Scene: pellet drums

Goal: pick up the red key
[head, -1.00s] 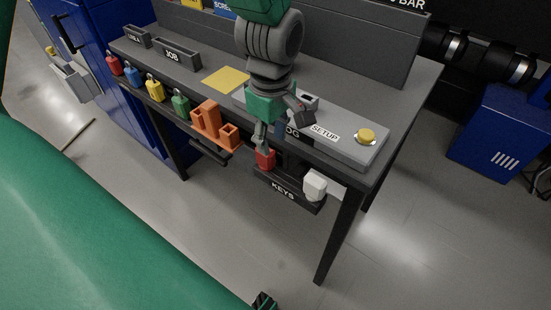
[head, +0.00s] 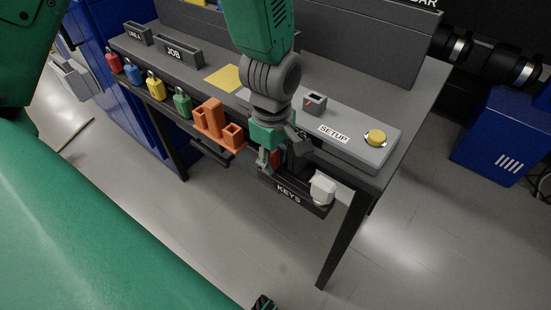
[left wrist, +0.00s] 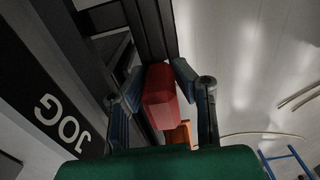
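The red key (head: 277,157) is a small red block at the KEYS rack (head: 290,194) under the front edge of the grey bench. It is partly hidden by my left gripper (head: 280,158) in the head view. In the left wrist view the red key (left wrist: 161,98) lies between the two blue-padded fingers of my left gripper (left wrist: 160,85). The fingers look spread, one on each side, with some gap beside the key's near end. Contact at the fingertips cannot be made out.
An orange holder (head: 216,125) is on the bench's front edge, left of my gripper. A grey panel with a yellow button (head: 376,138) is above. The bench leg (head: 341,238) stands at right.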

